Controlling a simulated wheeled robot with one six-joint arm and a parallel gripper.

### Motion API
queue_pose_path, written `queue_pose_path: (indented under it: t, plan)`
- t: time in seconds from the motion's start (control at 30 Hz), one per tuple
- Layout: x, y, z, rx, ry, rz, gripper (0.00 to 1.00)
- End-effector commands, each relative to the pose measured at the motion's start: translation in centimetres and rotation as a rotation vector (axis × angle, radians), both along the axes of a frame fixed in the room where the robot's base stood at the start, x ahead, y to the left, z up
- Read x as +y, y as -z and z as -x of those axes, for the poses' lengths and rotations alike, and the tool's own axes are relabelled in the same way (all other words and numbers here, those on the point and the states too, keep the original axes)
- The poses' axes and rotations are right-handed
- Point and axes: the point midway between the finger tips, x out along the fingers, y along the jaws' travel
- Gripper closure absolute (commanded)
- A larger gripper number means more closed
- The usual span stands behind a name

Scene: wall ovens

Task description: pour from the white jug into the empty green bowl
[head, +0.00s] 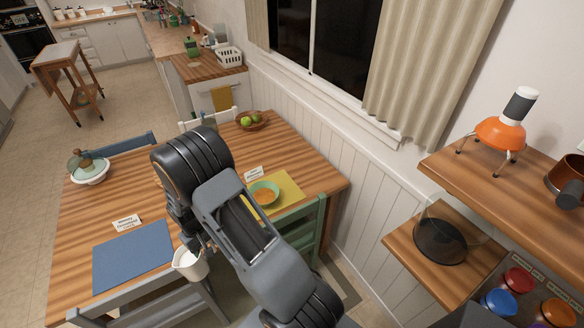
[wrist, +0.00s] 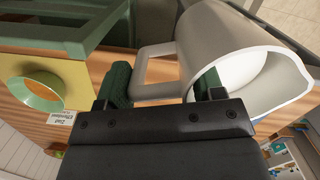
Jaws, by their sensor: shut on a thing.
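The white jug (head: 188,264) hangs from my gripper (head: 190,243) near the front edge of the table, right of the blue mat. In the wrist view, the jug (wrist: 215,45) fills the upper right, with its open mouth toward the right. Its handle (wrist: 152,70) lies between the two dark green fingers of my gripper (wrist: 163,88), which is shut on it. A green bowl (head: 276,187) sits on a yellow mat (head: 290,186) at the table's right side. The bowl (wrist: 17,88) also shows at the wrist view's left. An orange-brown patch shows inside it.
A blue mat (head: 132,257) and a card (head: 126,222) lie at the table's left. A green chair (head: 308,232) is beside the yellow mat. Bare tabletop (head: 115,195) shows at the left.

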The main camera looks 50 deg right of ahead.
Motion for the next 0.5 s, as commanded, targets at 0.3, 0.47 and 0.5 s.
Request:
queue_pose_path:
  t: [0.3, 0.47, 0.5]
  plan:
    - [-4.0, 0.0, -1.1, -0.003, 0.07, -0.001, 0.86]
    - [-7.1, 0.0, -1.5, -0.003, 0.121, -0.002, 0.86]
    - [-8.0, 0.0, -1.6, -0.003, 0.135, -0.001, 0.86]
